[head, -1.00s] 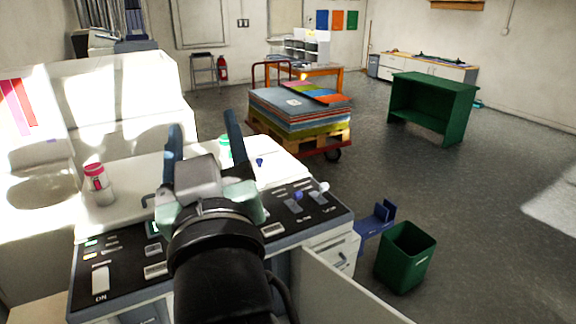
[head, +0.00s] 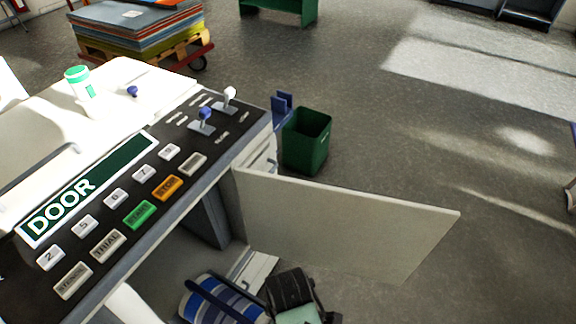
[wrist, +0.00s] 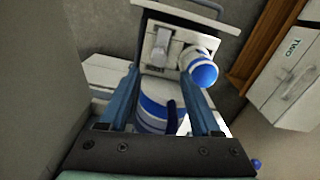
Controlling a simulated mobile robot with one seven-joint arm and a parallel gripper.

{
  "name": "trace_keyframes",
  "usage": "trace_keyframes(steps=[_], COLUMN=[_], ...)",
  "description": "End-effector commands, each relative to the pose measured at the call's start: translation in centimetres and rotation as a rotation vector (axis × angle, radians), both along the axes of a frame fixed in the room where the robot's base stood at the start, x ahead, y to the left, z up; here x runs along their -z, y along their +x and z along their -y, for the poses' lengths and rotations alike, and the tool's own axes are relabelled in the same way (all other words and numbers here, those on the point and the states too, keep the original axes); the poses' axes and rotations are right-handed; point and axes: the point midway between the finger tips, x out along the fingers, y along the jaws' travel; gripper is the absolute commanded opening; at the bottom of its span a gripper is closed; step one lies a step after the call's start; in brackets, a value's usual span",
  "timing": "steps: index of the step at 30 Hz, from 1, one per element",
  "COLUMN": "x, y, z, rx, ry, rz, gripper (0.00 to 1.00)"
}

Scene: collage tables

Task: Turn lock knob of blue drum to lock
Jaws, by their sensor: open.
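The blue drum (head: 205,303), striped blue and white, is low inside the machine behind its open door; it also shows between my fingers in the wrist view (wrist: 152,118). Beyond the fingertips is a pale plate (wrist: 150,68) with a grey lever (wrist: 161,46). A white round knob-like part with a blue end (wrist: 204,72) projects beside it, right of my right fingertip; I cannot tell for certain that it is the lock knob. My gripper (wrist: 160,71) is open, with nothing clearly held. In the head view, part of my gripper's body shows at the bottom.
The white open door panel (head: 340,228) sticks out to the right of the machine. The control panel (head: 130,195) with its buttons and small levers is above the drum. A green bin (head: 306,140) stands beyond the door.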

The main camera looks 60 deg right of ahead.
Motion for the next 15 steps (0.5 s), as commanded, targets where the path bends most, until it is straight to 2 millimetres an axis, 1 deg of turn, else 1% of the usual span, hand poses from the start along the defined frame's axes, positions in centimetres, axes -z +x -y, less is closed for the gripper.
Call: trace_keyframes(steps=[1,6,9,12,15], x=[1.4,5.0,6.9,8.3,9.2], y=[-0.1,0.0,0.0,0.0,0.1], z=[0.0,0.0,0.0,0.0,0.0], rx=[0.001,0.001,0.001,0.001,0.000], ry=[0.002,0.001,0.000,-0.001,-0.002], rz=[-0.004,-0.001,-0.001,0.000,0.001], gripper=[0.64,0.64,0.64,0.64,0.64])
